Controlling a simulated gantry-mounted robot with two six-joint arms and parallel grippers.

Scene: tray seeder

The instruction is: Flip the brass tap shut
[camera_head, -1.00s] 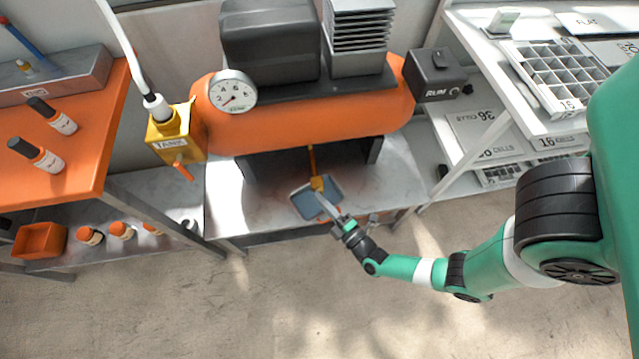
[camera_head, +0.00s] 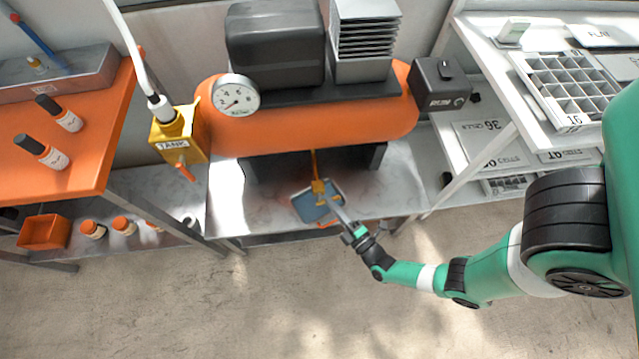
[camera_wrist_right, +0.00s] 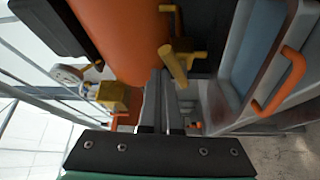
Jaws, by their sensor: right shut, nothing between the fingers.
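The brass tap (camera_head: 318,187) hangs on a thin brass pipe under the front of the orange air tank (camera_head: 300,130). In the right wrist view the tap's thick lever (camera_wrist_right: 174,64) sticks out towards the camera, just beyond and beside the fingertips. My right gripper (camera_head: 334,201) is shut and empty, its tips close to the right of the tap in the head view. The fingers also show in the right wrist view (camera_wrist_right: 160,84). I cannot tell whether they touch the lever. My left gripper is not in view.
A shallow blue-grey pan (camera_head: 299,209) lies below the tap on the metal shelf (camera_head: 405,180); its orange handle (camera_wrist_right: 290,80) shows in the right wrist view. A yellow TANK box (camera_head: 178,142), a pressure gauge (camera_head: 236,96) and a RUN switch box (camera_head: 440,84) surround the tank.

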